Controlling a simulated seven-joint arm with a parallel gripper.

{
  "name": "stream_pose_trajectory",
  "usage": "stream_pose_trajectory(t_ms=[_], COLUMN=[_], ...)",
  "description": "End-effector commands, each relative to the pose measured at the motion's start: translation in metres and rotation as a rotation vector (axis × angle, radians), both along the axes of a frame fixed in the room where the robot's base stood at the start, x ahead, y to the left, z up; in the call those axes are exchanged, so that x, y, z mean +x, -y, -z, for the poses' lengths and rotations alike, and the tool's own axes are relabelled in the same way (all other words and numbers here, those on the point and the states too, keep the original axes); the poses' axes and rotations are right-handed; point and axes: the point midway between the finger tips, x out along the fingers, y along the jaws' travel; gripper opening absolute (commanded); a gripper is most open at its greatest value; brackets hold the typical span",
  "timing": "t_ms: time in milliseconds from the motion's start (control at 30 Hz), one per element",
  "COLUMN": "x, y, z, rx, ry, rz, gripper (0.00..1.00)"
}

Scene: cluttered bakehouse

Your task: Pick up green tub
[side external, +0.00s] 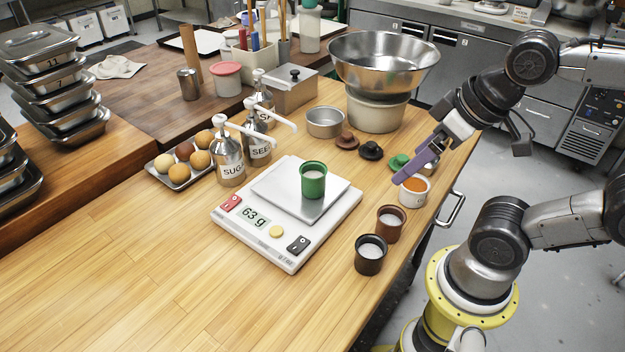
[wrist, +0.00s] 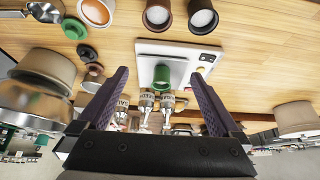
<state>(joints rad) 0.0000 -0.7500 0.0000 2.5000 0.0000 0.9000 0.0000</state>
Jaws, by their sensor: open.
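The green tub (side external: 313,182) stands upright and open on the steel plate of the white scale (side external: 262,245), with white contents inside. The scale's display reads 63 g. My gripper (side external: 408,180), with purple fingers, is in the air to the right of the tub, near the white cup of orange powder (side external: 413,193). In the wrist view my gripper (wrist: 159,73) is open and empty, and the green tub (wrist: 161,76) appears between the fingers, at a distance. A green lid (side external: 398,163) lies on the table, partly behind my gripper.
Brown (side external: 390,224) and dark (side external: 370,254) tubs stand right of the scale. Pump bottles (side external: 228,162) and a tray of round buns (side external: 171,176) are on its left. Brown (side external: 347,141) and black (side external: 371,150) lids lie behind. The front left table is clear.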

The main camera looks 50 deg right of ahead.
Motion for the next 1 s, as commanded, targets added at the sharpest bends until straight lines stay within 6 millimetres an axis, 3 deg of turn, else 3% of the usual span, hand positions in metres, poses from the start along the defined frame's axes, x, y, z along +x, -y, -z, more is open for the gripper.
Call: stream_pose_trajectory(t_ms=[267, 367, 533, 767, 1000], x=[-0.001, -0.003, 0.007, 0.042, 0.103], y=[0.000, 0.000, 0.000, -0.002, -0.006], z=[0.000, -0.001, -0.024, -0.051, -0.065], rx=[0.036, 0.106, 0.280, 0.481, 0.607], ry=[-0.005, -0.016, -0.028, -0.101, -0.192], rz=[0.067, 0.203, 0.540, 1.026, 1.565], gripper=[1.00, 1.00, 1.00, 1.00, 1.00])
